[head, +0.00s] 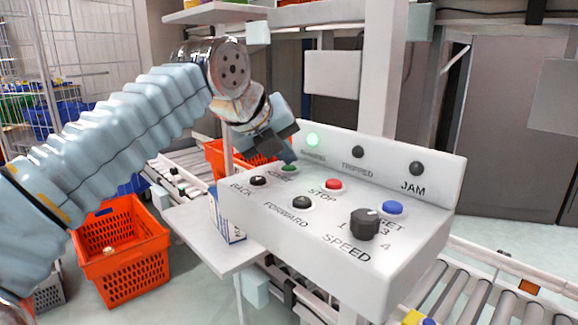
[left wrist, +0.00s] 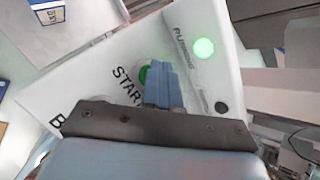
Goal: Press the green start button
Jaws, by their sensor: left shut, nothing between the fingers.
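The green start button (head: 289,168) sits at the back left of the white control box's sloped top, partly hidden by my left gripper (head: 290,155). In the left wrist view the green button (left wrist: 144,76) shows beside the START label, partly behind the shut fingers (left wrist: 162,84). My left gripper is shut and empty, its tips at or just over the button; I cannot tell whether they touch. The green RUNNING lamp (head: 313,139) on the upright back panel is lit. My right gripper is not in view.
The control box (head: 340,265) also carries a red STOP button (head: 333,184), a blue button (head: 392,208), black BACK (head: 258,181) and FORWARD (head: 302,202) buttons and a SPEED knob (head: 365,224). An orange tote (head: 125,260) stands at left. A roller conveyor (head: 480,295) runs at right.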

